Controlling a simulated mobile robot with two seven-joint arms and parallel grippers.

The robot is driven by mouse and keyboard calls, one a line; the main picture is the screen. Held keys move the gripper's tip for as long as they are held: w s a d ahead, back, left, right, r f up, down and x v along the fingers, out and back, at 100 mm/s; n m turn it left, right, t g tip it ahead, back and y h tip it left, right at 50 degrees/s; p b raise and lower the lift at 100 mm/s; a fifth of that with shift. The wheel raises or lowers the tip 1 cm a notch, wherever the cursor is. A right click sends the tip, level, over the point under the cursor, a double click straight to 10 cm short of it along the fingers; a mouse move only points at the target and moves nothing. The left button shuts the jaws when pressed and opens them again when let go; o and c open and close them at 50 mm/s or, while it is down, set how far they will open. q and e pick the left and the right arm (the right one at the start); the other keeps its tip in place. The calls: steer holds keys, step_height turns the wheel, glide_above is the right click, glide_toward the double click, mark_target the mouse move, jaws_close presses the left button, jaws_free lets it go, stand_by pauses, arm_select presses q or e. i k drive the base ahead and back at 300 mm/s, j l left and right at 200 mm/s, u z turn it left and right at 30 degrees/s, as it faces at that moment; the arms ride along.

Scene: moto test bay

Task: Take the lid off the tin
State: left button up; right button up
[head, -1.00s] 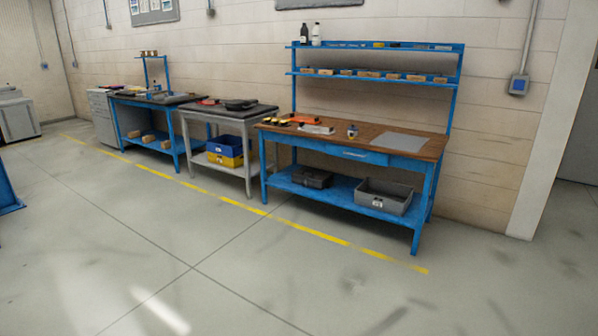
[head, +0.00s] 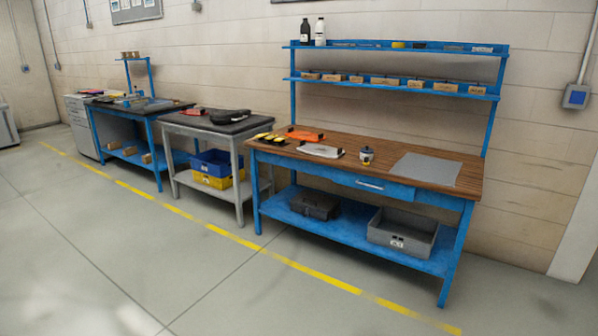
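A small tin (head: 366,155) stands upright on the wooden top of the blue workbench (head: 340,175), near the middle. It has a pale body with a yellow and dark band and a dark top. At this distance I cannot tell the lid apart from the rest of the tin. Neither of my grippers shows in the head view.
A grey mat (head: 424,169) lies right of the tin, an orange tool (head: 303,135) and a white tool (head: 320,151) left of it. A grey crate (head: 402,232) sits on the lower shelf. A grey table (head: 215,128) stands left. The floor (head: 210,285) in front is clear.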

mark_target(366, 151)
steer(key=i, duration=1.55)
steer(key=i+j+z, duration=0.1)
steer(key=i, duration=1.45)
